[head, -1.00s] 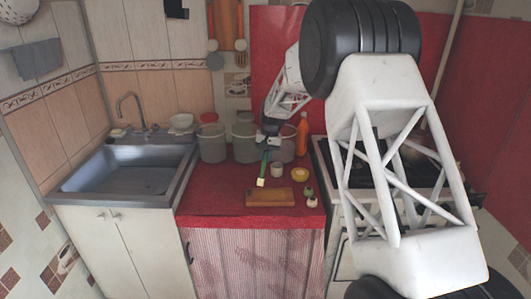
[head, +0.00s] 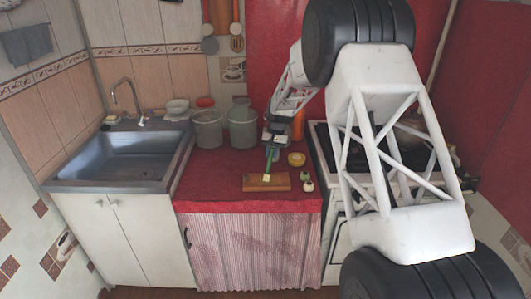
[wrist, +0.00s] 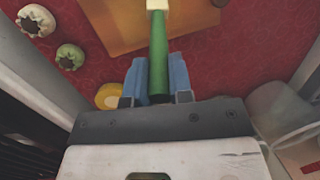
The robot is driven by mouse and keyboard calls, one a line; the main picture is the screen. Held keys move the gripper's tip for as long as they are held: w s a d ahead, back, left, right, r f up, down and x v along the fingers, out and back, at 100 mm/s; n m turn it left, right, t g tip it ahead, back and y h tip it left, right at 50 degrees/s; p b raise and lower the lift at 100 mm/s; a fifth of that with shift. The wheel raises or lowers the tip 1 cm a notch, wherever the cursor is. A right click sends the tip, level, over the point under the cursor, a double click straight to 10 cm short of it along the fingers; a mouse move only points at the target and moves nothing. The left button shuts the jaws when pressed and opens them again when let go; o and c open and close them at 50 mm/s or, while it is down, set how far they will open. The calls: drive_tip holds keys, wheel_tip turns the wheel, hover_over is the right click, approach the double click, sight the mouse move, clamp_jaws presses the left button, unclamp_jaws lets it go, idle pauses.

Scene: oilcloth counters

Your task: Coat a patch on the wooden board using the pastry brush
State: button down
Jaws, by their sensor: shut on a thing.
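The pastry brush has a green handle and pale bristles. My gripper (head: 274,147) is shut on the brush (head: 269,164) by its handle. In the wrist view the handle of the brush (wrist: 158,60) stands between the blue fingertips of my gripper (wrist: 157,82). The brush points down, and its bristles overlap the wooden board (head: 282,183) in the head view. I cannot tell whether they touch it. The board lies flat on the red counter, and part of it shows in the wrist view (wrist: 112,25). No coated patch can be made out.
A yellow round item (head: 296,159) and two small green-and-white items (head: 307,181) sit right of the board on the red counter (head: 215,180). Grey canisters (head: 242,130) and an orange bottle (head: 298,125) stand behind. The sink (head: 120,158) is left, the stove right. The counter left of the board is clear.

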drive_tip(key=w+d, duration=0.2)
drive_tip(key=d, duration=0.5)
drive_tip(key=shift+a, duration=5.5)
drive_tip(key=shift+d, duration=5.55)
drive_tip(key=a+v, duration=0.1)
drive_tip(key=v, duration=0.6)
drive_tip(key=shift+a+r, duration=0.2)
drive_tip(key=shift+r, duration=0.3)
drive_tip(key=shift+a, duration=0.15)
